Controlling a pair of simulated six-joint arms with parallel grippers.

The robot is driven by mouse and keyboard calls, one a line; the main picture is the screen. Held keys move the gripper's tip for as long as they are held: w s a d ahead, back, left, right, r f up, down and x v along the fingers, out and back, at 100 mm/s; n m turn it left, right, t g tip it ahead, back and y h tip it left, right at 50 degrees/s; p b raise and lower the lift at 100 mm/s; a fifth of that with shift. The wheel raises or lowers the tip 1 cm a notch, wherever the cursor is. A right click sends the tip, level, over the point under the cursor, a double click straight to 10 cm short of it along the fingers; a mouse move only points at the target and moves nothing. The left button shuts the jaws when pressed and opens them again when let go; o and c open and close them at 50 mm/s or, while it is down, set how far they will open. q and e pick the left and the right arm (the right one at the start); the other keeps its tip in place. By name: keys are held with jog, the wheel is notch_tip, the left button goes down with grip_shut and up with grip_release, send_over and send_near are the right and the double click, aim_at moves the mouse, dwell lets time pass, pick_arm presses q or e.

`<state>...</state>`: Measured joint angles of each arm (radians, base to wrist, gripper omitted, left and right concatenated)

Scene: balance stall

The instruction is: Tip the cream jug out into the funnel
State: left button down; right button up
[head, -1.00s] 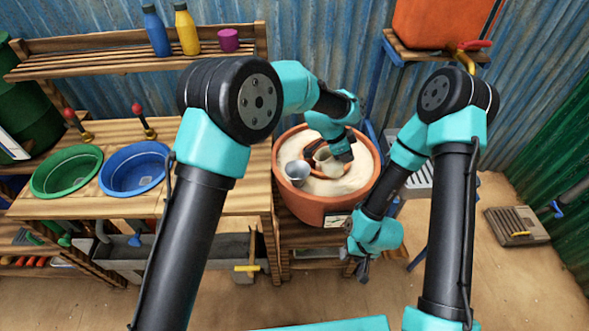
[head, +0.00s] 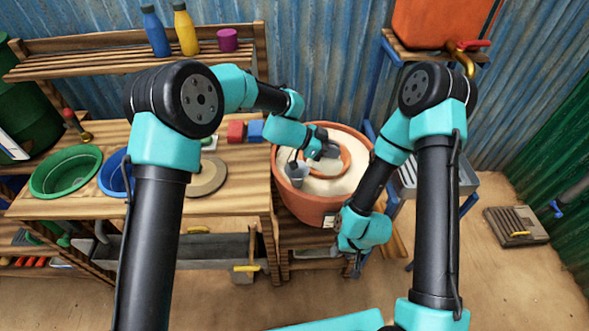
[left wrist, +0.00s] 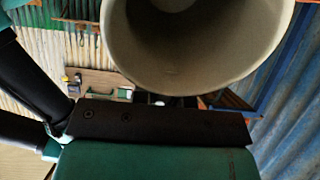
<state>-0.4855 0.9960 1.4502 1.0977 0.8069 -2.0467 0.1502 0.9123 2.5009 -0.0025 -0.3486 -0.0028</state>
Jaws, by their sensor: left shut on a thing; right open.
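The cream jug (left wrist: 190,70) fills the top of the left wrist view, its round mouth turned towards that camera and its inside looking bare. My left gripper (head: 329,148) is shut on it above the big terracotta pot. In the head view the gripper mostly hides the jug, so its exact tilt cannot be told. A grey metal cup-shaped thing, which looks like the funnel (head: 296,172), stands at the left side of the pot, close to the left gripper. My right gripper (head: 354,264) is open and empty, low in front of the pot.
The pot (head: 300,203) holds pale sand and a terracotta ring (head: 345,160). A green basin (head: 66,172), a blue basin (head: 115,175), a round board (head: 207,178) and red (head: 235,131) and blue blocks are on the bench at left. Bottles stand on the shelf above.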

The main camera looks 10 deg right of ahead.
pick_arm(q)
jog(key=shift+w+a+r+h, duration=0.1)
jog(key=shift+a+r+h, duration=0.4)
jog(key=shift+h, duration=0.3)
jog(key=shift+a+r, duration=0.15)
jog(key=shift+a, duration=0.05)
jog(key=shift+w+a+r+g+h, duration=0.2)
jog(key=shift+a+r+g+h, duration=0.1)
jog(key=shift+a+r+h, duration=0.8)
jog(key=shift+a+r, duration=0.1)
